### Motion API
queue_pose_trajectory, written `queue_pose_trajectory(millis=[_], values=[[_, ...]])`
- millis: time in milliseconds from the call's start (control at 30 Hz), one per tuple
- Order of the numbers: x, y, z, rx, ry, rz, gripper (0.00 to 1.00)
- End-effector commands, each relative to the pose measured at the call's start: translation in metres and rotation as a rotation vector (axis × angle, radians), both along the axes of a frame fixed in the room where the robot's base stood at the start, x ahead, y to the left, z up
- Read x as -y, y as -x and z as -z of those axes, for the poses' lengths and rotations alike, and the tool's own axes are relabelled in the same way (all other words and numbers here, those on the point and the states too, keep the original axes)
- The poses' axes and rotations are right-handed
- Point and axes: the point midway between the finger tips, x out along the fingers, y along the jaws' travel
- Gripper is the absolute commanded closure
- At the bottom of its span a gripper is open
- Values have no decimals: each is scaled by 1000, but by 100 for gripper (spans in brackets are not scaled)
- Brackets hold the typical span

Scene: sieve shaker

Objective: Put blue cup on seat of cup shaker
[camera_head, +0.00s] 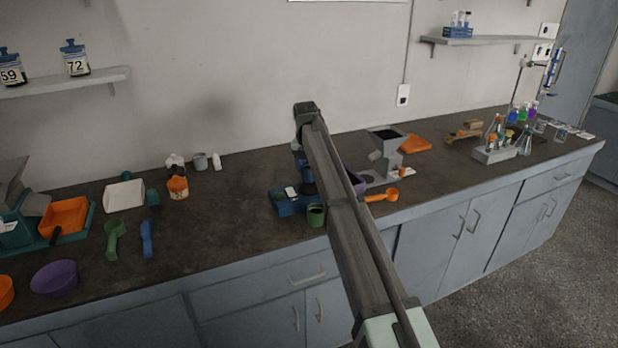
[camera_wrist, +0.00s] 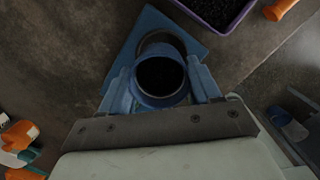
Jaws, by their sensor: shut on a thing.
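My gripper (camera_wrist: 163,88) is shut on the blue cup (camera_wrist: 160,99), with one finger on each side of it. The cup's open mouth faces the wrist camera and shows dark contents. The blue cup shaker (camera_head: 288,207) stands on the bench near its front edge, partly behind my arm. In the wrist view the shaker (camera_wrist: 150,22) lies beyond the cup, and its round seat (camera_wrist: 168,38) shows partly behind the cup's rim. The cup overlaps the seat in that view. I cannot tell whether they touch. In the head view my arm hides most of the gripper and cup.
A green cup (camera_head: 316,216) stands right beside the shaker. A purple tray of dark grains (camera_wrist: 217,12) and an orange scoop (camera_head: 382,195) lie to the right. A grey machine (camera_head: 388,152) stands behind them.

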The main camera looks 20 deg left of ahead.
Motion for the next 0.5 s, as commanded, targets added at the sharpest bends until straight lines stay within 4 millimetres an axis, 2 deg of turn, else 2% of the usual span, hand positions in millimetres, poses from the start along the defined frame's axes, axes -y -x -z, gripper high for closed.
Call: queue_pose_trajectory(millis=[300,500], values=[[0,0,33,-1,0,0,75],[0,0,36,1,0,0,75]])
